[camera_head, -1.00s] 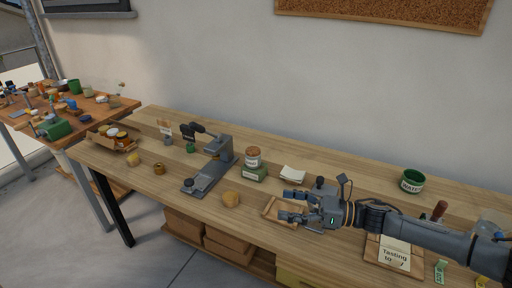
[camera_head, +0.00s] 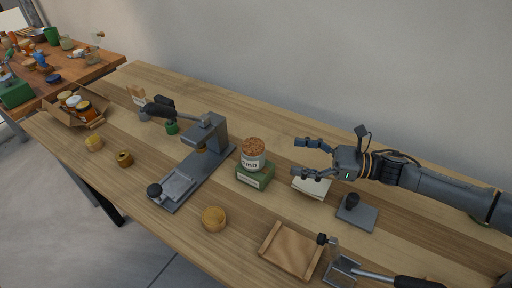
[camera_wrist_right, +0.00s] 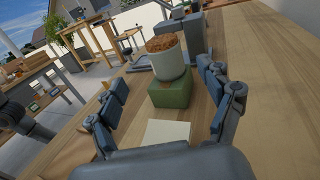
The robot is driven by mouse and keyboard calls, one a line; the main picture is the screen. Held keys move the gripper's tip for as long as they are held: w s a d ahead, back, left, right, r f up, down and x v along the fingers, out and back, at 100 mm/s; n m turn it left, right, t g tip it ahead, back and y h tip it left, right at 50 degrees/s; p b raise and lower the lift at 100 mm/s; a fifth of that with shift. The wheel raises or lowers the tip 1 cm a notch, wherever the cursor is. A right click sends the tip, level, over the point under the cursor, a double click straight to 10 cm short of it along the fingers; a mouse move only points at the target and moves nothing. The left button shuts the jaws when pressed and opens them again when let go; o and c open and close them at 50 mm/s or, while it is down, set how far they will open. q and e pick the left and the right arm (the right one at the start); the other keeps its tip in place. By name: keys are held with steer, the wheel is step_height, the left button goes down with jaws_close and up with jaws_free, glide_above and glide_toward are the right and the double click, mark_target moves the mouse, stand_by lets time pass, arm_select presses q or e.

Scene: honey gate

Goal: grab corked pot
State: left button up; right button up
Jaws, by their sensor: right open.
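The corked pot (camera_head: 252,160) is a pale, labelled jar with a brown cork top. It stands upright on a green block (camera_head: 255,176) near the middle of the bench. In the right wrist view the pot (camera_wrist_right: 168,62) on its green block (camera_wrist_right: 170,92) is ahead, between the spread fingers. My right gripper (camera_head: 300,158) is open and empty, to the right of the pot and apart from it, with its fingers pointing toward it. It also shows in the right wrist view (camera_wrist_right: 163,105). My left gripper is not in view.
A grey press (camera_head: 203,150) stands left of the pot. A white paper pad (camera_head: 312,186) lies below my right gripper.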

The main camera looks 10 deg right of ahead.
mark_target(264, 148)
steer(key=p+x, duration=0.1)
steer(key=x, duration=0.5)
steer(key=shift+a+r, duration=0.2)
steer(key=shift+w+a, duration=0.1)
steer(key=shift+a, duration=0.05)
steer(key=shift+w+a+p, duration=0.15)
steer(key=shift+a+p, duration=0.1)
steer(key=shift+p, duration=0.1)
steer(key=x, duration=0.2)
steer(key=p+x, duration=0.1)
steer(key=x, duration=0.1)
steer(key=shift+w+a+f+p, duration=0.1)
steer(key=shift+w+a+p, duration=0.15)
steer(key=shift+w, duration=0.2)
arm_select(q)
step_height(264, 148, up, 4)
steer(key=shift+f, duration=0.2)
arm_select(e)
steer(key=shift+d, duration=0.1)
steer(key=shift+s, duration=0.1)
steer(key=shift+c, duration=0.9)
steer(key=c, duration=1.1)
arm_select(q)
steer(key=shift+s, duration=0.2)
arm_select(e)
steer(key=shift+c, duration=0.8)
